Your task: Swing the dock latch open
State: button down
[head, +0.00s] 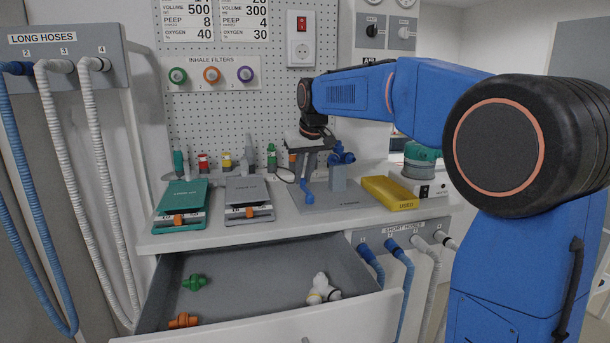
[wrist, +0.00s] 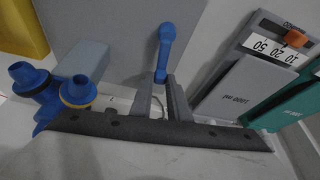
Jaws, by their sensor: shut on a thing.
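The dock is a grey plate (head: 350,205) on the counter, with a grey upright block (head: 338,180). The dock latch is a blue lever with a rounded end (head: 308,197), at the left side of the dock. It also shows in the wrist view (wrist: 166,42), pointing away from my fingers. My gripper (head: 306,174) reaches down from above and is shut on the blue latch. In the wrist view its grey fingers (wrist: 160,88) stand on either side of the lever's near end. A blue branched connector (head: 342,155) stands at the block; it also shows in the wrist view (wrist: 68,90).
A grey test-lung board (head: 248,190) and a green one (head: 182,198) lie left of the dock. A yellow tray (head: 390,193) marked USED lies to its right. Below, an open drawer (head: 250,270) holds green, orange and white connectors. Hoses hang at the left.

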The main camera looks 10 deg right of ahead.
jog(key=n, duration=0.1)
jog(key=a+n+y, duration=0.1)
jog(key=n, duration=0.1)
jog(key=a+n+y, duration=0.1)
jog(key=n, duration=0.1)
jog(key=shift+s+g, duration=0.4)
jog(key=n, duration=0.2)
jog(key=s+a+n+g+y, duration=0.1)
jog(key=n, duration=0.1)
jog(key=shift+s+a+n, duration=0.2)
jog(key=shift+n, duration=0.2)
jog(key=n, duration=0.1)
jog(key=s+n+g, duration=0.1)
jog(key=n, duration=0.1)
jog(key=shift+s+a+y, duration=0.15)
jog(key=shift+a+y, duration=0.15)
jog(key=shift+s+a+n+g, duration=0.1)
jog(key=shift+s+n+g, duration=0.25)
jog(key=shift+n, duration=0.45)
jog(key=shift+s+n+g, duration=0.3)
jog(key=shift+n+g, duration=0.05)
jog(key=shift+n, duration=0.45)
jog(key=c, duration=1.7)
grip_release()
jog(key=v, duration=1.7)
jog(key=shift+w+d, duration=0.1)
jog(key=shift+d, duration=0.2)
